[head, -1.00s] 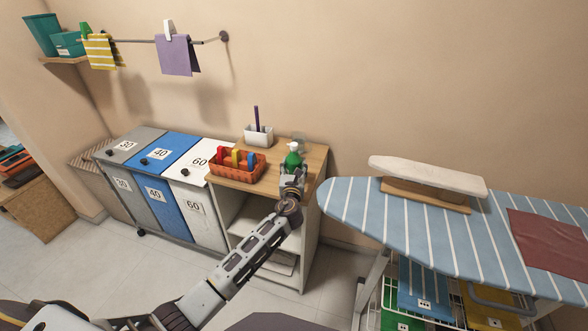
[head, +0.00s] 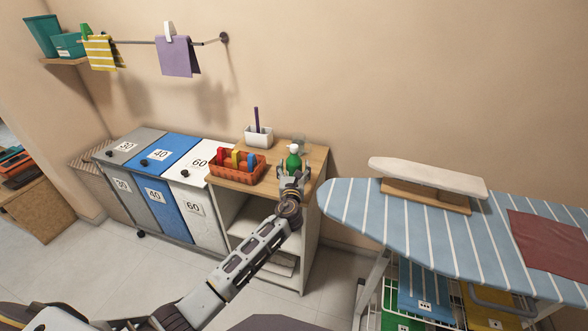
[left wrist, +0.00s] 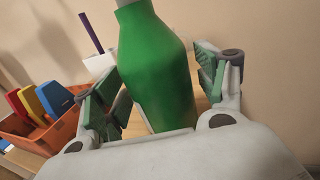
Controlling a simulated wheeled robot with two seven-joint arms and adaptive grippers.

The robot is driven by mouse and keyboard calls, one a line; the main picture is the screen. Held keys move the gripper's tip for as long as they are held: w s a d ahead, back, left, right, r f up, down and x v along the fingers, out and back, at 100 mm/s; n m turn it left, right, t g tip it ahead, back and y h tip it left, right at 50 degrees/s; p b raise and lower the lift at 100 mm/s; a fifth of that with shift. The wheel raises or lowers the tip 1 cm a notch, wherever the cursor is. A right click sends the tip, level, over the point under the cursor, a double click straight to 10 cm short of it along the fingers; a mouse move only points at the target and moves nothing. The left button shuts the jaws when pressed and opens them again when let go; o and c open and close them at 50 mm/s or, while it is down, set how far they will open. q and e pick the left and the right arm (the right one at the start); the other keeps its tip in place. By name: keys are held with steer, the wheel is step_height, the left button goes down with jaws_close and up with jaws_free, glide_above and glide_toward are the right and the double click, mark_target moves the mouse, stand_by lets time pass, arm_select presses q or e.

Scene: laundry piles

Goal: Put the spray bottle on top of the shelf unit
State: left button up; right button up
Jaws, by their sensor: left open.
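The green spray bottle (head: 293,160) with a white top stands upright on the wooden top of the shelf unit (head: 312,170), near its right side. My left gripper (head: 292,175) is at the bottle, on the near side of it. In the left wrist view the green bottle (left wrist: 158,65) stands between the two open fingers of the gripper (left wrist: 160,90), with gaps showing on its sides. The bottle's base is hidden behind the gripper body. My right gripper is not in view.
An orange basket (head: 238,173) of coloured items stands left of the bottle. A white holder (head: 259,137) with a purple stick and a clear glass (head: 299,142) stand behind. The ironing board (head: 400,215) is to the right.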

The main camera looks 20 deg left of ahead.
arm_select(q)
steer(key=shift+r, duration=0.1)
steer(key=shift+s+d, duration=0.15)
steer(key=shift+s, duration=0.45)
steer(key=p+v, duration=0.1)
steer(key=v, duration=0.9)
steer(key=shift+s, duration=0.35)
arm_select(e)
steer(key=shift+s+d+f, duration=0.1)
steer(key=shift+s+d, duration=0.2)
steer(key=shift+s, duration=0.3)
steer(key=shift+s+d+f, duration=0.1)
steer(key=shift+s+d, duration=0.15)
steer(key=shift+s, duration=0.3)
arm_select(q)
steer(key=shift+d, duration=0.15)
